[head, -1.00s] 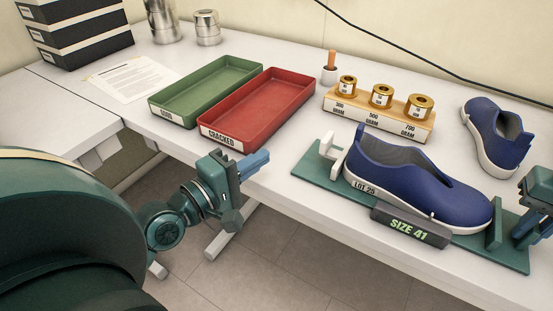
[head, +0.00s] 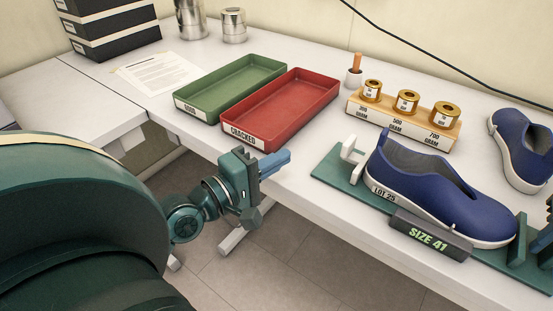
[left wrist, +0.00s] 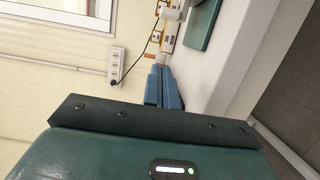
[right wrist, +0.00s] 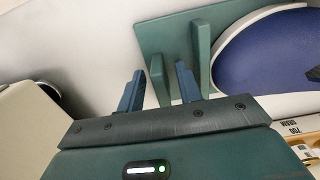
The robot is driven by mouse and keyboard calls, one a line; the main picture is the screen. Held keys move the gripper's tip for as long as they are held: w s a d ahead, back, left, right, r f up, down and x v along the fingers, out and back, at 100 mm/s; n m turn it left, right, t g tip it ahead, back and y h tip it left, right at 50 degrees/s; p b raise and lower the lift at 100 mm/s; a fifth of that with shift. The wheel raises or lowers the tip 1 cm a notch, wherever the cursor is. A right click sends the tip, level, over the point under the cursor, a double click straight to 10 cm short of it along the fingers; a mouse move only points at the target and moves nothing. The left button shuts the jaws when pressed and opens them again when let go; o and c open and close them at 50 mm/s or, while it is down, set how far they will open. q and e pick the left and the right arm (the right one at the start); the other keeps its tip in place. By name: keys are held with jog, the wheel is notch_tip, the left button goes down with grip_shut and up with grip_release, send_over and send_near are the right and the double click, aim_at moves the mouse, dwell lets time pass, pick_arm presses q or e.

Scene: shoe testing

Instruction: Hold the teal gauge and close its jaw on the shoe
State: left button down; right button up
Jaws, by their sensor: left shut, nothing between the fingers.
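The teal gauge (head: 332,170) lies on the table with a dark "SIZE 41" block (head: 430,236) on its near side. A blue shoe (head: 440,195) marked LOT 25 sits on it, heel by a white end piece (head: 352,150), toe near a teal upright (head: 516,240). In the right wrist view, my right gripper (right wrist: 159,68) is open, its blue fingers on either side of a teal upright plate (right wrist: 158,82). Another teal upright (right wrist: 201,60) stands nearer the shoe (right wrist: 265,60). My left gripper (head: 287,157) is shut and empty, off the table's front edge.
A green tray (head: 182,106) and a red tray (head: 228,130) stand left of the gauge. Brass weights in a wooden stand (head: 360,108) and a second blue shoe (head: 515,150) are behind it. A paper, binders and metal cans are at the back left.

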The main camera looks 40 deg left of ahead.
notch_tip(320, 180, up, 12)
jog(key=shift+r, duration=0.1)
dwell(0.6)
